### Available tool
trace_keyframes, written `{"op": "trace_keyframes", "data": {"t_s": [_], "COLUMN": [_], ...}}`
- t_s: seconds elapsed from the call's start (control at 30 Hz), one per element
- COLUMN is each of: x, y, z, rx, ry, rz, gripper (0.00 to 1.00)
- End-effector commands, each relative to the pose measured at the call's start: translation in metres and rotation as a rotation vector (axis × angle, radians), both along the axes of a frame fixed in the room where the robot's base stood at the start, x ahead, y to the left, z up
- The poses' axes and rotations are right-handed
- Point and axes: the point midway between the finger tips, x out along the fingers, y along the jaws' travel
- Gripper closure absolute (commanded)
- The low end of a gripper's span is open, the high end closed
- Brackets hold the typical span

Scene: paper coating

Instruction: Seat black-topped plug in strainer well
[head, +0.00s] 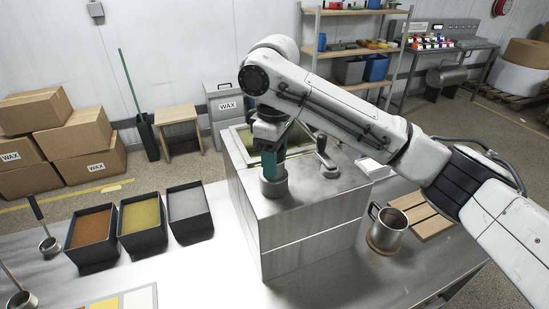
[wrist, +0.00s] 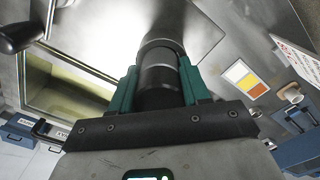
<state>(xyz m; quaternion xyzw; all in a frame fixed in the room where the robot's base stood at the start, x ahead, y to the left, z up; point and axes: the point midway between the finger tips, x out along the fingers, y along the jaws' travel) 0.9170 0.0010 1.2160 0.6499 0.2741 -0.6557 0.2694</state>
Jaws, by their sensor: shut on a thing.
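My gripper (head: 270,158), with green fingers, points down over the top of the metal box (head: 300,235). In the wrist view the fingers (wrist: 158,92) are shut on the black-topped plug (wrist: 157,78), one on each side of its dark cylinder. In the head view a grey cylinder (head: 273,185) stands on the box top straight below the fingers. I cannot tell whether it is the plug's lower part or the strainer well's collar. The well's opening is hidden, so the plug's depth in it cannot be told. The plug looks about upright.
A lever handle (head: 325,158) stands right of the gripper on the box, and an open rectangular basin (head: 238,143) lies behind. A metal jug (head: 387,228) stands on the counter at right. Three dark trays (head: 143,225) stand at left, with clear counter between them and the box.

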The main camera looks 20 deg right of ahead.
Motion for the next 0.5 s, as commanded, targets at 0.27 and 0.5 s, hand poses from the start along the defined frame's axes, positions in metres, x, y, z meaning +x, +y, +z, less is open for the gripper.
{"op": "trace_keyframes", "data": {"t_s": [0.27, 0.5], "x": [-0.0024, -0.0025], "y": [-0.0061, -0.0056], "z": [-0.0103, -0.0123], "rx": [-0.003, -0.002], "ry": [-0.007, -0.005], "rz": [-0.005, -0.004], "gripper": [0.97, 0.97]}}
